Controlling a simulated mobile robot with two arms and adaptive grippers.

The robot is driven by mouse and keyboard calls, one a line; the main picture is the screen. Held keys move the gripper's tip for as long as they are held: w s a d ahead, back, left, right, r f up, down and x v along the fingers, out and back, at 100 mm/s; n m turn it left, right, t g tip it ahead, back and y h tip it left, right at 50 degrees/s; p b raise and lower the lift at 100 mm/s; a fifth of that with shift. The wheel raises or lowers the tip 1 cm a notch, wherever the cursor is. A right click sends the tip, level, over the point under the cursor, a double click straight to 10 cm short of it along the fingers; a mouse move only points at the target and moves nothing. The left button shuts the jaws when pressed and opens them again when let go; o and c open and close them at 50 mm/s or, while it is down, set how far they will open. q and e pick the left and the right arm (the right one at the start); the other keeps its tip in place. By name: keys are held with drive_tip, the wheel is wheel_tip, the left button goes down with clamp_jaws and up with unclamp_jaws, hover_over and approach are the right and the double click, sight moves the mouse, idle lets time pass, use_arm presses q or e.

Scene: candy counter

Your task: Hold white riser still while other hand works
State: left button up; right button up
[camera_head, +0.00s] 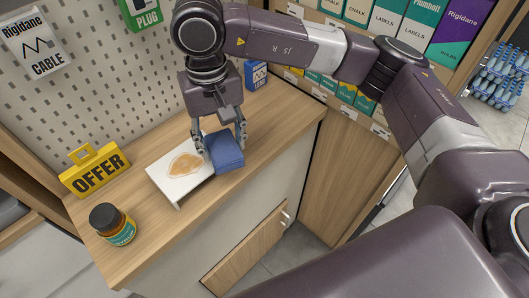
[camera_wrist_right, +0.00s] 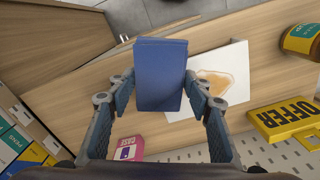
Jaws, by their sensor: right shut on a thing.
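The white riser (camera_head: 181,192) stands on the wooden counter with a flat amber, brittle-like piece (camera_head: 186,164) on top. The riser also shows in the wrist view (camera_wrist_right: 236,58), with the amber piece (camera_wrist_right: 217,82). My right gripper (camera_head: 221,146) points down at the riser's right end, its fingers on either side of a blue box (camera_head: 226,158). In the wrist view, the right gripper (camera_wrist_right: 160,88) is shut on the blue box (camera_wrist_right: 162,72), which covers part of the riser. I cannot tell whether the box touches the riser. My left gripper is not in view.
A yellow OFFER sign (camera_head: 95,172) and a brown jar with a black lid (camera_head: 113,226) stand left of the riser. A pegboard (camera_head: 110,95) rises behind. A pink box (camera_wrist_right: 129,149) is near the gripper in the wrist view. The counter's front right is clear.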

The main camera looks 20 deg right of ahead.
drive_tip(key=w+a+r, duration=0.3)
drive_tip(key=w+a, duration=0.1)
drive_tip(key=a, duration=0.4)
drive_tip(key=shift+s+f, duration=0.15)
drive_tip(key=shift+f, duration=0.95)
drive_tip(key=shift+s+f, duration=0.1)
drive_tip(key=shift+f, duration=1)
